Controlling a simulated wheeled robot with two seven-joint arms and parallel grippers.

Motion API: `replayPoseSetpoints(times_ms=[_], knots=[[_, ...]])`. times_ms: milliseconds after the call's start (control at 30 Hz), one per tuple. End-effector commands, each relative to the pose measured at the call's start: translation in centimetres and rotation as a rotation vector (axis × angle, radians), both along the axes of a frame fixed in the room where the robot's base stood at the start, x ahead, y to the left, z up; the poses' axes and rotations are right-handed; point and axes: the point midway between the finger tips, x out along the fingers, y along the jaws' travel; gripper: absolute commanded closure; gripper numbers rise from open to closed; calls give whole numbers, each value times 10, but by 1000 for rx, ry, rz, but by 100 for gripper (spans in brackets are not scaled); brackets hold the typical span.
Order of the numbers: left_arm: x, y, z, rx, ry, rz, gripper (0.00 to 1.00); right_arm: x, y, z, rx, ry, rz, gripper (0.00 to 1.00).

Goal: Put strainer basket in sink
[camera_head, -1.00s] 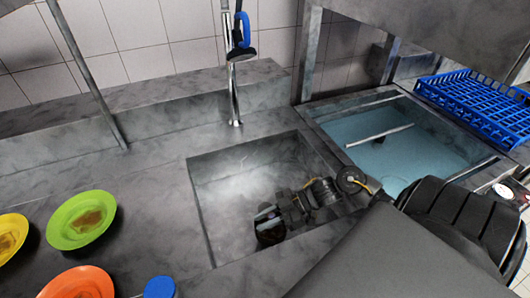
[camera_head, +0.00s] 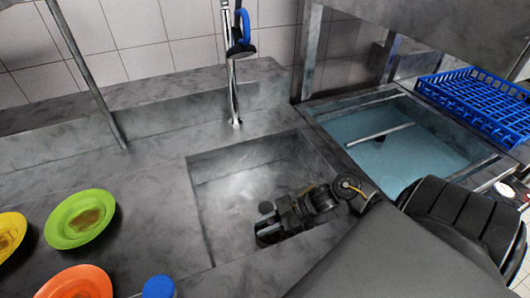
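The sink (camera_head: 222,196) is a square grey basin in the middle of the counter. My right gripper (camera_head: 268,232) reaches down into the sink from the lower right. Its dark fingers are small and seen from above, so I cannot tell whether they are open or shut. A small dark round thing (camera_head: 266,208) shows just beyond the fingers, inside the sink. I cannot tell whether it is the strainer basket or the drain, nor whether the fingers touch it. No strainer basket can be made out clearly elsewhere. My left gripper is not in view.
A tap (camera_head: 234,95) stands behind the sink. Dirty green (camera_head: 65,232), yellow (camera_head: 8,240) and orange (camera_head: 75,284) plates lie at left, near a blue round-topped object (camera_head: 159,287). A water-filled basin (camera_head: 375,165) and blue rack (camera_head: 470,105) are at right.

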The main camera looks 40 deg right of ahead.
Motion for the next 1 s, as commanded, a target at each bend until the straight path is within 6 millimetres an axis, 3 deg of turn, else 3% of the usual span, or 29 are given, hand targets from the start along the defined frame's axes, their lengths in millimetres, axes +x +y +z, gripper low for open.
replayPoseSetpoints(times_ms=[33, 167, 467, 600, 667, 1000], knots=[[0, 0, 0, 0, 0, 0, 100, 0, 0, 0, 0, 0, 0, 72], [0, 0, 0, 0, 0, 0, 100, 0, 0, 1, 0, 0, 0, 55], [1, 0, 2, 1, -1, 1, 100, 0, 0, 3, 0, -1, 0, 55], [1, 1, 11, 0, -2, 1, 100, 0, 0, 19, 0, -4, 0, 55], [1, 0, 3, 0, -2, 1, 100, -6, -11, 15, -4, 1, -1, 55], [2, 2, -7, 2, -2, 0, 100, -36, -72, 43, -4, 3, 1, 55]])
